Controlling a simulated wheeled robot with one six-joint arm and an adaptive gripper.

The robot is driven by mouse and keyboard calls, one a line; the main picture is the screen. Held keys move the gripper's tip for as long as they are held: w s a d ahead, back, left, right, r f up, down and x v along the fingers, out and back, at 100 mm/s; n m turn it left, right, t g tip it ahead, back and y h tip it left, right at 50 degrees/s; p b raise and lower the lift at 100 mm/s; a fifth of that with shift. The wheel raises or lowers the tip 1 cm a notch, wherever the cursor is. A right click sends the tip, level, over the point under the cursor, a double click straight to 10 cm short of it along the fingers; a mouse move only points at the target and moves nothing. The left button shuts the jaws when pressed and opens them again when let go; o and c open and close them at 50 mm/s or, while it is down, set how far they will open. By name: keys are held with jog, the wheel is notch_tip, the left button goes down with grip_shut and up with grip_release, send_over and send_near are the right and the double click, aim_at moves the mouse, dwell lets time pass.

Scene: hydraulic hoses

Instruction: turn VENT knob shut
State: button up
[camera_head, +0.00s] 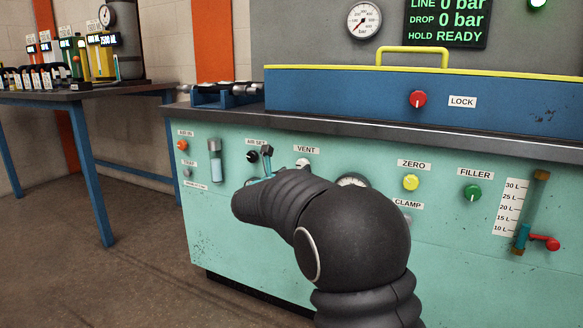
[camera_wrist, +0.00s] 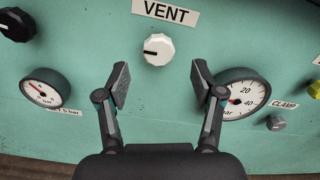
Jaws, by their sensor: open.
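The VENT knob (camera_wrist: 158,49) is a white round knob with a dark pointer line toward the left, under the VENT label (camera_wrist: 165,12) in the wrist view. In the head view only the top of the knob (camera_head: 303,163) shows above my arm, below its label (camera_head: 306,149). My gripper (camera_wrist: 159,76) is open and empty. Its two fingers stand apart on the left and right, a little below the knob in the wrist view, and do not appear to touch it. In the head view my arm hides most of the gripper.
A black knob (camera_wrist: 16,24) is left of VENT. Gauges sit at lower left (camera_wrist: 45,91) and right (camera_wrist: 243,95), with a grey CLAMP knob (camera_wrist: 276,122) beyond. Yellow ZERO (camera_head: 411,182) and green FILLER (camera_head: 472,193) knobs are farther right. A red LOCK knob (camera_head: 418,98) is above.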

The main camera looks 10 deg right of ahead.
aim_at(301, 165)
jog(key=shift+x, duration=2.5)
jog(key=shift+w, duration=0.1)
